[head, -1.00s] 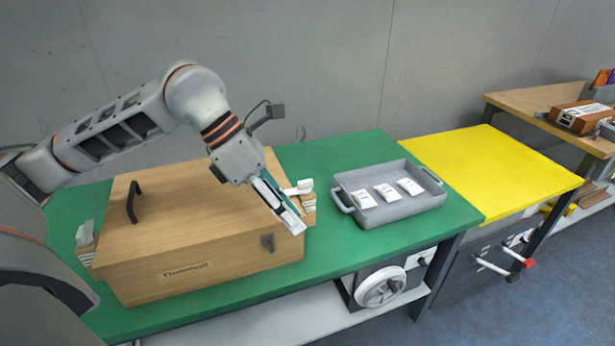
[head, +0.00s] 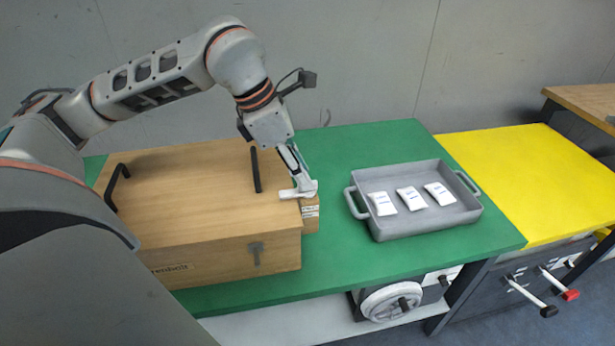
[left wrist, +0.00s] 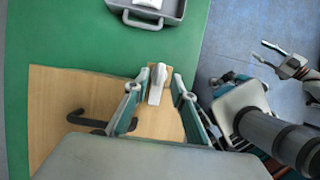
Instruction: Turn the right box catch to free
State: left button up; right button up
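The wooden box (head: 200,235) stands closed on the green table. Its right catch (head: 297,192), a white lever on a small wooden block, is at the box's right end; it also shows in the left wrist view (left wrist: 157,84). My left gripper (head: 303,182) points down at this catch. In the left wrist view its two fingers (left wrist: 155,90) are apart, one on each side of the white lever, with gaps visible; contact cannot be told. My right gripper (left wrist: 272,54) shows in the left wrist view, open and empty, over the floor.
A grey tray (head: 425,222) with white packets (head: 411,198) stands right of the box, with clear green table (head: 350,145) around it. A yellow table (head: 530,170) adjoins at right. Black handles (head: 256,170) rise from the lid. A metal latch (head: 256,252) is on the box front.

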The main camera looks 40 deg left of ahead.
pick_arm(q)
jog(key=shift+x, duration=0.9)
jog(key=shift+w+d+f, duration=0.1)
jog(key=shift+f, duration=0.05)
pick_arm(e)
jog(key=shift+w+a+r+t, duration=0.1)
jog(key=shift+w+r+t, duration=0.2)
jog(key=shift+w+r, duration=0.55)
jog(key=shift+f, duration=0.15)
